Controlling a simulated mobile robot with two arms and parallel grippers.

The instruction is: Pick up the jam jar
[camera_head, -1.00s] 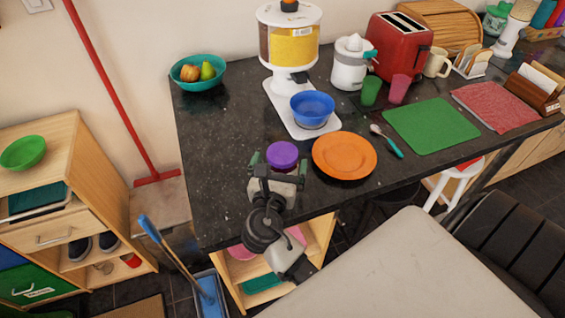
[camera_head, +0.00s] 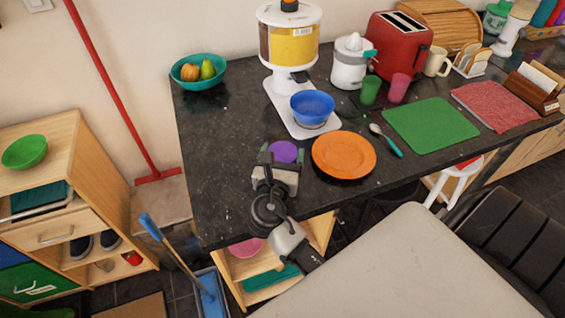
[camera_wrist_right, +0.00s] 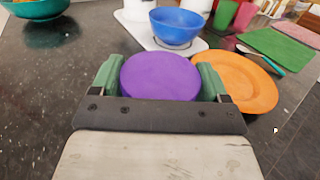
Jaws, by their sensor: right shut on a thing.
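The jam jar shows as a round purple lid (camera_head: 283,151) on the dark counter near its front edge, left of the orange plate. The lid also shows in the right wrist view (camera_wrist_right: 160,76). My right gripper (camera_head: 282,157) reaches over the counter's front edge. In the wrist view its two green fingers (camera_wrist_right: 161,80) are on either side of the jar, shut on it. The jar's body is hidden below the lid and behind the gripper. I cannot tell whether the jar is off the counter. My left gripper is not in view.
An orange plate (camera_head: 344,155) is close on the right. A blue bowl (camera_head: 312,106) stands on the white dispenser base behind. A teal fruit bowl (camera_head: 199,73) is at the back left. The counter (camera_head: 222,150) left of the jar is clear.

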